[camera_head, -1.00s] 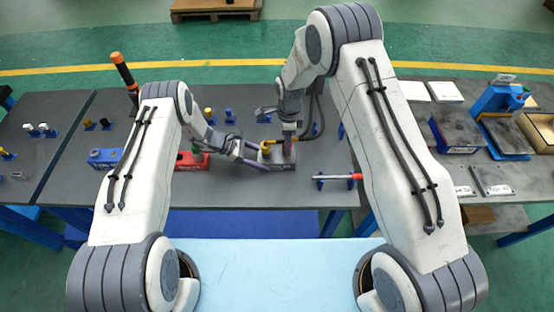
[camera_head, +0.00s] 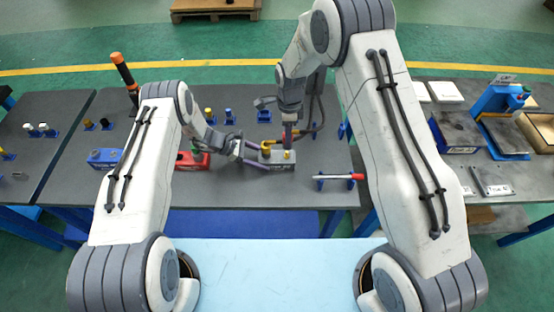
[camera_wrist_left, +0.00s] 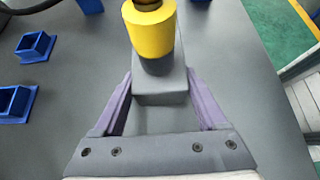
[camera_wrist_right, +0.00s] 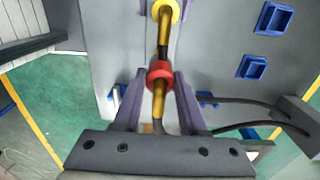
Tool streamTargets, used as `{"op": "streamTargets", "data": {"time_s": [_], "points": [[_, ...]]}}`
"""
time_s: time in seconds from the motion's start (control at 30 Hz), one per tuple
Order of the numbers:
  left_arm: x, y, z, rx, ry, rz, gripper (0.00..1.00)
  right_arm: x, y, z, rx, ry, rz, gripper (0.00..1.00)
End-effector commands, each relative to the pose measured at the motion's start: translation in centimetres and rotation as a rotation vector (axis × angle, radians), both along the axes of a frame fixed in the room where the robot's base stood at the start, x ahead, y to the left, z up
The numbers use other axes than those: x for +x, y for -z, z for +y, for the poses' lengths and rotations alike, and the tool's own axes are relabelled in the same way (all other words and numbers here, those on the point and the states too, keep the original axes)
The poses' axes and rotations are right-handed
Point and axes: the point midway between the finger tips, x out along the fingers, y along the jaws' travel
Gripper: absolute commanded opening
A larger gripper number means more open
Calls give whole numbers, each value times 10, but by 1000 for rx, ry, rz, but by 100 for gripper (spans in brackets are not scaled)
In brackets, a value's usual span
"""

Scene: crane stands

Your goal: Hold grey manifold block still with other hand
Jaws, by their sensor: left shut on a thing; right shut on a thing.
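The grey manifold block (camera_head: 281,165) sits on the dark table in the head view, with yellow fittings on top. My left gripper (camera_head: 257,165) reaches in from the left, shut on the block. In the left wrist view the purple fingers lie on both sides of the block (camera_wrist_left: 160,90), below a yellow cylinder (camera_wrist_left: 150,32). My right gripper (camera_head: 287,143) points down above the block. In the right wrist view its fingers are shut on a yellow-and-black piece with a red collar (camera_wrist_right: 160,72). A yellow ring (camera_wrist_right: 166,10) shows beyond it.
A red block (camera_head: 190,161) and a blue block (camera_head: 104,158) stand to the left. Blue holders (camera_wrist_right: 273,19) stand on the table. Dark hoses (camera_wrist_right: 260,105) run beside my right gripper.

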Motion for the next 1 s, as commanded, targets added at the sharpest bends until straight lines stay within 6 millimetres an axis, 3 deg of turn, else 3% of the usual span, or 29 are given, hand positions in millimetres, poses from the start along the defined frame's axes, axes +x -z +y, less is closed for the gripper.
{"op": "streamTargets", "data": {"time_s": [0.03, 0.1, 0.47, 1.0], "points": [[1, 0, 0, 0, -1, -1, 79, 0, 0, 0, 0, 0, -1, 0], [0, 0, 0, 0, 0, -1, 100, 0, 0, 0, 0, 0, -1, 0], [1, -5, 7, 0, -2, -1, 100, 0, 0, 0, 0, 0, -1, 0], [1, -61, 89, -1, -3, -1, 100, 0, 0, 0, 0, 0, -1, 0]]}}
